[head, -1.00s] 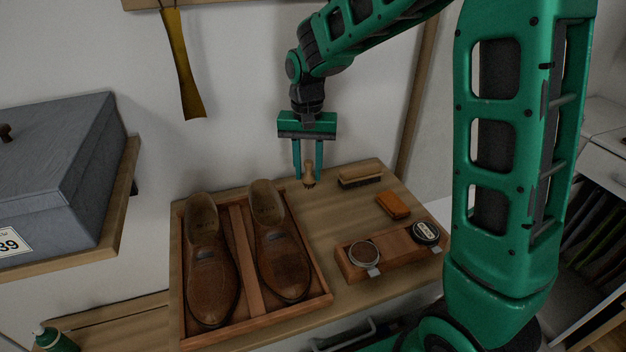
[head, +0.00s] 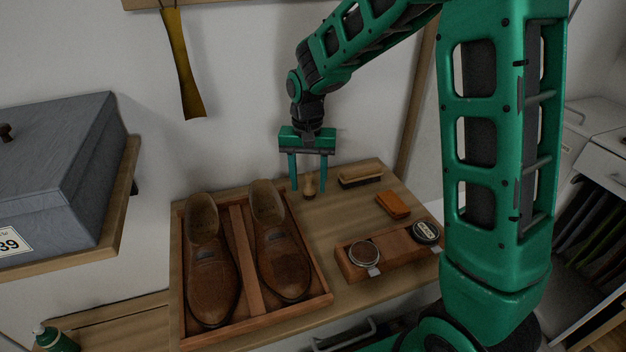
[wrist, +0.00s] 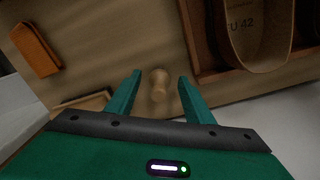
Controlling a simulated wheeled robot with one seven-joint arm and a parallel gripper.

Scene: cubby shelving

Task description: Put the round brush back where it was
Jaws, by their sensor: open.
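The round brush (head: 310,184), with a pale wooden handle, stands upright on the wooden top at the back, between the shoe tray and the long brush. In the wrist view its handle (wrist: 158,84) shows from above, between the fingers. My gripper (head: 308,189) is open, with one finger on each side of the brush. In the wrist view, gaps show between my gripper's fingers (wrist: 160,78) and the handle. The bristles are mostly hidden in the wrist view.
A wooden tray (head: 327,297) with two brown shoes is at left. The long brush (head: 360,176) stands close right of the round brush. The wall is close behind.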

